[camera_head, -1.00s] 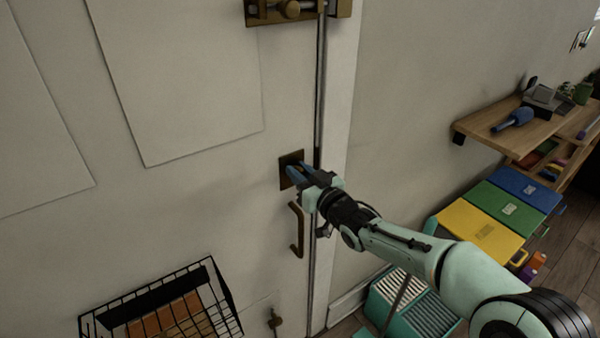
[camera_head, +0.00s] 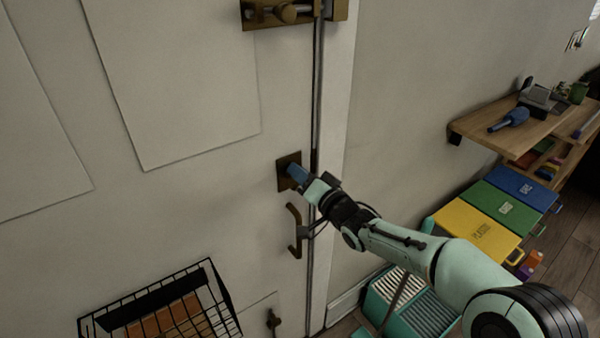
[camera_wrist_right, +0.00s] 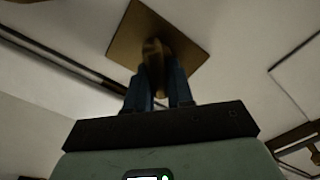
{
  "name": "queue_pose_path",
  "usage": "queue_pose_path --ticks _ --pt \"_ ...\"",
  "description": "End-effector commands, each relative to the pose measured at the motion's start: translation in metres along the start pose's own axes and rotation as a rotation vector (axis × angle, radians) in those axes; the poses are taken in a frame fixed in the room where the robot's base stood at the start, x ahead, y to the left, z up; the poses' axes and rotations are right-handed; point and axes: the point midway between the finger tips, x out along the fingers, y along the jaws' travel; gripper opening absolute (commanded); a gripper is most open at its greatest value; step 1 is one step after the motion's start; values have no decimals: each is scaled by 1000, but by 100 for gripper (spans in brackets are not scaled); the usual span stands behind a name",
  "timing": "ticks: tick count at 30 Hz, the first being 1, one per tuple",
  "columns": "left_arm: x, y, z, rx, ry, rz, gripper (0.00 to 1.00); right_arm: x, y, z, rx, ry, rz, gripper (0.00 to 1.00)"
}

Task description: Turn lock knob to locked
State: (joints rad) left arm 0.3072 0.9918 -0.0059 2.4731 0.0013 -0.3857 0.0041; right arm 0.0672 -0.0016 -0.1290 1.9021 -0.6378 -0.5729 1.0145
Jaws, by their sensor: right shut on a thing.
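The lock knob (camera_wrist_right: 155,62) stands out from a square brass plate (camera_wrist_right: 185,40) in the right wrist view. In the head view the plate (camera_head: 284,176) is on the white door, near its right edge and above the handle. My right gripper (camera_wrist_right: 158,80) has its blue fingers on both sides of the knob and is shut on it. In the head view my right gripper (camera_head: 297,174) reaches the plate from the right and hides the knob. My left gripper is not in view.
A brass bolt latch (camera_head: 285,12) is above. A curved door handle (camera_head: 294,230) is just below my right gripper. A wire basket (camera_head: 215,290) hangs at lower left. At right are a wooden shelf (camera_head: 480,133) and yellow, green and blue bins (camera_head: 470,228).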

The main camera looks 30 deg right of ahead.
Motion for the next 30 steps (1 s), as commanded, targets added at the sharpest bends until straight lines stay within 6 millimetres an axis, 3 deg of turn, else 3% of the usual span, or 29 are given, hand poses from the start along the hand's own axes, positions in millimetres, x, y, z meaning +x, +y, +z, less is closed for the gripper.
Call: queue_pose_path --ticks 18,30 --pt "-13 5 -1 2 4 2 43 0 8 3 562 -3 2 0" --pt "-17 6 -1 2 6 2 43 0 10 5 769 -3 3 0"
